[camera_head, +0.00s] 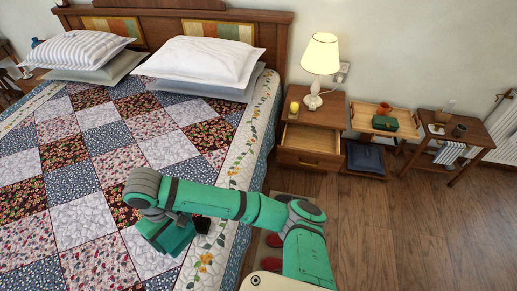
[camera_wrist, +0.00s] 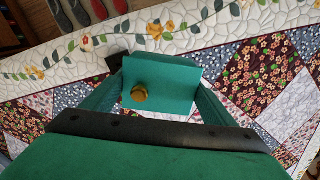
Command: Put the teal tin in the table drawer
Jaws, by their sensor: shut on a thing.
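The teal tin (camera_wrist: 150,72) with a round gold knob shows between my fingers in the wrist view. My gripper (camera_wrist: 160,95) is shut on it. In the head view my gripper (camera_head: 178,235) is over the right side of the bed, and the tin is hard to tell apart from my green arm. Whether the tin touches the quilt is not clear. The bedside table (camera_head: 318,110) stands beyond the bed's right edge. Its upper drawer (camera_head: 309,141) is pulled out and looks empty; a lower front (camera_head: 309,160) with a knob is shut.
The floor (camera_head: 400,225) in front is clear.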

